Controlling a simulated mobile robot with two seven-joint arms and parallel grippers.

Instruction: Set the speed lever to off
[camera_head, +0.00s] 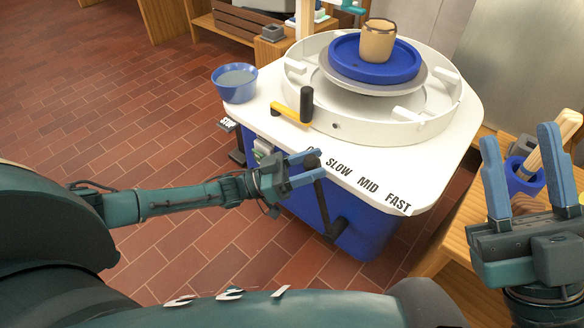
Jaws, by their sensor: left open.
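The pottery wheel's speed lever (322,205) is a black bar with a dark round knob on top, at the front of the white table. Its knob stands just left of the printed word SLOW; MID and FAST follow to the right. My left gripper (307,167) is open, its two blue fingers on either side of the knob. I cannot tell whether they touch it. My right gripper (525,160) is open and empty, fingers up, at the right edge. The lever's lower end meets a dark pivot on the blue base.
The wheel table (440,165) carries a blue bowl (234,84), a mallet (292,110) with a yellow handle, and a clay pot (377,41) on a blue disc (352,62). A wooden bench (455,245) with a blue tool cup (521,178) stands right. Brick floor is clear at left.

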